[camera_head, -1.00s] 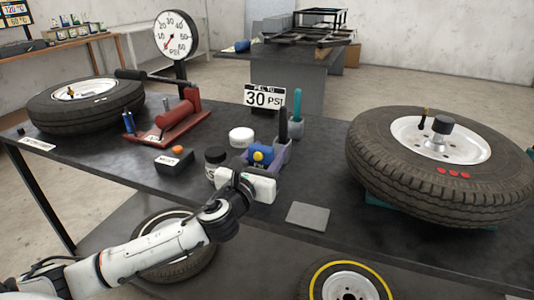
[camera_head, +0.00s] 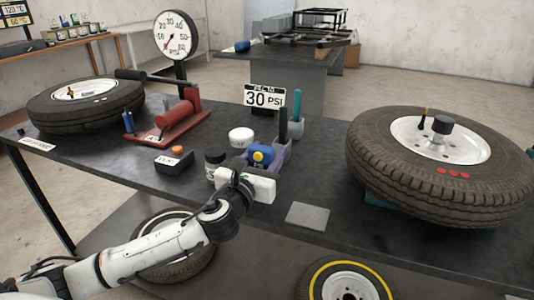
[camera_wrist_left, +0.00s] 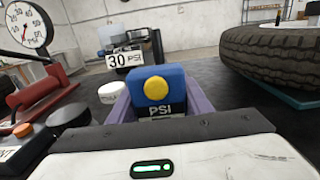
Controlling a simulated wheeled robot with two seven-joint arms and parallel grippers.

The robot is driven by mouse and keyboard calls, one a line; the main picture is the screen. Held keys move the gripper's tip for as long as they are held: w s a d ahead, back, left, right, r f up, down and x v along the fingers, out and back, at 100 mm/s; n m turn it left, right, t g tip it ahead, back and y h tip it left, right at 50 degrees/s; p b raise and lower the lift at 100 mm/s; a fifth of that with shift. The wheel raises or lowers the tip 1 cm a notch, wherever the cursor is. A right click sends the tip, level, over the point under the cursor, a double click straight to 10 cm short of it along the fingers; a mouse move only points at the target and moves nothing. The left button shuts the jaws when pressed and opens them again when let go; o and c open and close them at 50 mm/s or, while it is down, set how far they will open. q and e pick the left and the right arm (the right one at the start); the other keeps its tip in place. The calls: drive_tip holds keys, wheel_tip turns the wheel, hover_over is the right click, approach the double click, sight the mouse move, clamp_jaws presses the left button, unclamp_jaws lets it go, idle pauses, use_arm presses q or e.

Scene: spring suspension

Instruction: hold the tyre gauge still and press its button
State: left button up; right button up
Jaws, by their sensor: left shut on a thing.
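The gauge's lower part is hidden behind the gripper body. My right gripper is in neither view.
A tyre (camera_head: 440,165) stands to the right and another tyre (camera_head: 85,105) to the left. A grey pad (camera_head: 308,215) lies right of the gripper. A black box with an orange button (camera_head: 175,158), a dark jar (camera_head: 214,163) and a white round lid (camera_head: 241,138) are close by.

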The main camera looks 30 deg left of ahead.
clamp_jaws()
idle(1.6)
